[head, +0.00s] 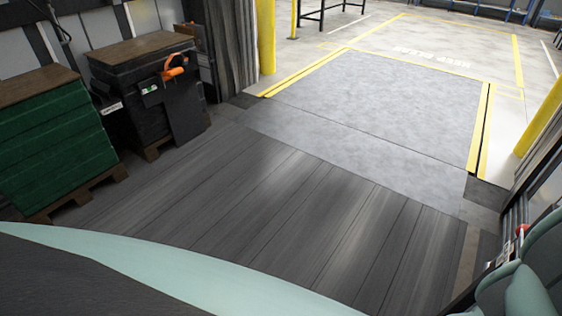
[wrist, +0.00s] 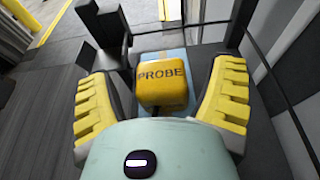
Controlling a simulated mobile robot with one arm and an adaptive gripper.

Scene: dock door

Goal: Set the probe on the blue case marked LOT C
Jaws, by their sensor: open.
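The probe (wrist: 163,92) is a yellow block with rounded edges, marked PROBE, in the middle of the wrist view. It rests on or just above a light blue surface (wrist: 205,61); no lettering shows on that surface. My gripper (wrist: 168,78) is open, with its yellow-padded fingers on either side of the probe and visible gaps between. The probe's near lower side is partly hidden by my wrist. I cannot make out a blue case marked LOT C in either view.
Stacked green crates (head: 52,140) and a dark stack (head: 135,82) with an orange item (head: 176,66) stand on pallets at left. Yellow posts (head: 266,38) flank the doorway. The plank floor (head: 270,205) and grey dock plate (head: 380,95) are clear. Dark posts (wrist: 108,22) stand near the probe.

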